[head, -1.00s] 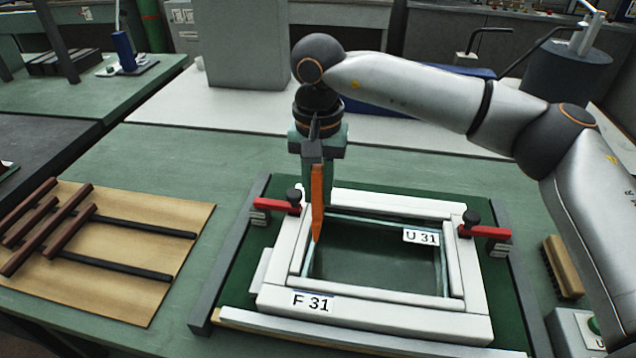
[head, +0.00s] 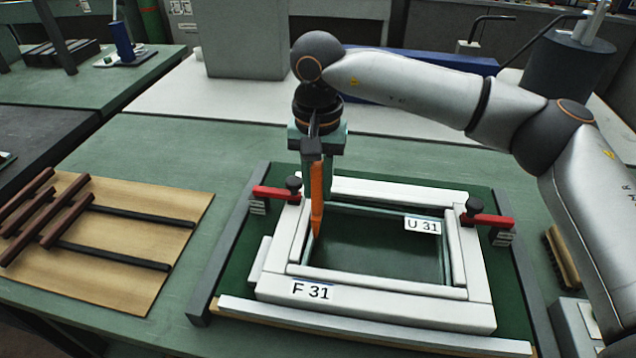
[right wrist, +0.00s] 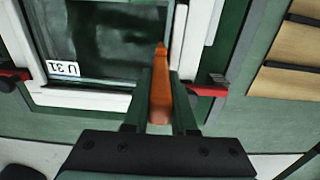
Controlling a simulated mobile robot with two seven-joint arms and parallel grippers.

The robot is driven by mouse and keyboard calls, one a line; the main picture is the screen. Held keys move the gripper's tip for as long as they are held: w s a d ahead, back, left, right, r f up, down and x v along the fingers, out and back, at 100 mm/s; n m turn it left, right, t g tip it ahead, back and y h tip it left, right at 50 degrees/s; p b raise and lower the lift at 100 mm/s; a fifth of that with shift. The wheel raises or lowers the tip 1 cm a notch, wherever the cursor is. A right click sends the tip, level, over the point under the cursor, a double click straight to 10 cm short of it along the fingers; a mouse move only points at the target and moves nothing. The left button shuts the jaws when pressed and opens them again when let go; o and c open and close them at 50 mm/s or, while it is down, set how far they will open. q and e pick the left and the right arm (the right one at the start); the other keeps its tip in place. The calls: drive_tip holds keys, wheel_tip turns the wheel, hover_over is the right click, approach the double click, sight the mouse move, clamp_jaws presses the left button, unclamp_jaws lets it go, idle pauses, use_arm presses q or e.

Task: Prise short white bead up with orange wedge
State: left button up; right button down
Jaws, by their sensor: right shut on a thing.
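My right gripper (head: 318,186) points down over the left side of the white frame (head: 380,313). It is shut on the orange wedge (head: 317,205), which hangs tip down. The wedge tip is at the inner edge of the short white bead (head: 300,243) on the left side, beside the glass (head: 365,247); I cannot tell whether it touches. In the right wrist view the wedge (right wrist: 160,88) sits between the two fingers, with a white strip (right wrist: 180,38) just right of its tip. The left bead looks seated along the frame. My left gripper is not in view.
Red clamps (head: 272,193) and (head: 490,220) hold the frame on a green board with grey side rails (head: 228,250). A wooden board (head: 120,240) with dark red and black bars lies left. A brush-like block (head: 562,258) lies right. Green bench is free between.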

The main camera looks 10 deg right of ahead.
drive_tip(key=shift+w+a, duration=0.35)
drive_tip(key=shift+a, duration=0.5)
idle(0.8)
drive_tip(key=shift+s+d, duration=0.1)
drive_tip(key=shift+d, duration=0.1)
drive_tip(key=shift+s+d, duration=0.1)
drive_tip(key=shift+d, duration=0.15)
drive_tip(key=shift+d+r, duration=0.1)
wheel_tip(320, 180, up, 8)
drive_tip(key=p, duration=0.5)
drive_tip(key=shift+p, duration=0.3)
